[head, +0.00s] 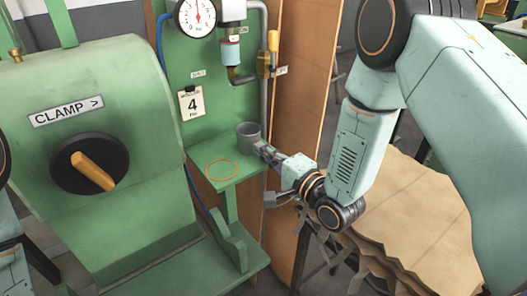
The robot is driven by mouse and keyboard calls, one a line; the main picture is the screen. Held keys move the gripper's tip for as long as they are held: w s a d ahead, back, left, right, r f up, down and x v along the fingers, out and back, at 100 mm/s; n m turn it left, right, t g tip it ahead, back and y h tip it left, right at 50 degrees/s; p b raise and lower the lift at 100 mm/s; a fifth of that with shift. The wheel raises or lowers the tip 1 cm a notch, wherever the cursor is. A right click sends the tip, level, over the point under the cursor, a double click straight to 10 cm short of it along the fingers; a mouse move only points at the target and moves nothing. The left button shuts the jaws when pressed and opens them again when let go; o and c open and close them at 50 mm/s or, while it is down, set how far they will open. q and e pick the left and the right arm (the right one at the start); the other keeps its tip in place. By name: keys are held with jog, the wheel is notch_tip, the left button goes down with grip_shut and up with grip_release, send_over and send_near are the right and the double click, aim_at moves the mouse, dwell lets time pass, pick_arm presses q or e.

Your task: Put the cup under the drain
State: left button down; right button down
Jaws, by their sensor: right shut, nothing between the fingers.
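A grey cup (248,137) stands upright on a small green shelf (231,178), toward its back right corner. An orange ring (222,169) is marked on the shelf, to the left of and in front of the cup. The cup is outside the ring. Above the shelf hangs a filter bowl (230,52) with pipework under it; which part is the drain I cannot tell for sure. My right gripper (263,150) is shut and empty, with its tips close beside the cup's right side. Whether they touch it I cannot tell. My left gripper is out of view.
A large green clamp machine (100,130) with a knob stands at the left. A wooden panel (300,100) stands behind my right arm.

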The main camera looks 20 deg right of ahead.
jog(key=shift+w+d, duration=0.15)
jog(key=shift+x, duration=1.4)
jog(key=shift+w, duration=0.15)
